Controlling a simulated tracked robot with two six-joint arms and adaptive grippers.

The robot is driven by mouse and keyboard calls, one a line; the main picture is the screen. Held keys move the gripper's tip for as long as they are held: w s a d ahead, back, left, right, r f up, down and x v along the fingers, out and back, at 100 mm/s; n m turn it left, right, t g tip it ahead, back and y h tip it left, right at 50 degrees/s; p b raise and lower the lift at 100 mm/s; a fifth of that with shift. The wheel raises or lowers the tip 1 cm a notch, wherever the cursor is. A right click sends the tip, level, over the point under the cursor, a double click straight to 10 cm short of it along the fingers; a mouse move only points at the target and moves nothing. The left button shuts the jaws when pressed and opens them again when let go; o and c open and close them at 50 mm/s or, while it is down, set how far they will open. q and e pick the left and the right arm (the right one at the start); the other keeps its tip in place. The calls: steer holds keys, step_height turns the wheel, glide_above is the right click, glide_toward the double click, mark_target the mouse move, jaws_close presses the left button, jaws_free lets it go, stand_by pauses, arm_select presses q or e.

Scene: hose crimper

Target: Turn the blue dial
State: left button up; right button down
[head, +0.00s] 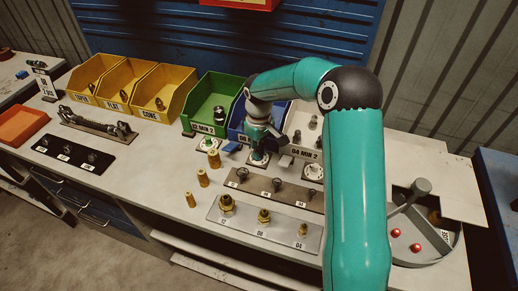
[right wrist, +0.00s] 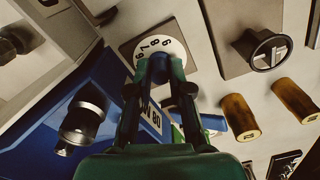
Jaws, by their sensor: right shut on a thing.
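The blue dial (head: 258,159) sits on the bench in front of the blue bin (head: 237,127), partly hidden by my right gripper. In the right wrist view its white face (right wrist: 150,46) shows the numbers 6 to 9 around the hub. My right gripper (head: 262,143) points down at the dial, and its fingertips (right wrist: 160,68) are closed around the knob in the middle. The knob is mostly hidden between the fingers. My left gripper is in neither view.
Another dial (head: 208,143) stands in front of the green bin (head: 203,92), and one (head: 313,172) to the right. Brass cylinders (head: 203,177), a brown plate with dark fittings (head: 257,184) and a silver plate (head: 240,226) lie nearer. A round tray with red buttons (head: 415,247) is at right.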

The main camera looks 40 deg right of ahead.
steer(key=shift+n, duration=2.8)
steer(key=c, duration=1.1)
jaws_free()
step_height(320, 180, up, 12)
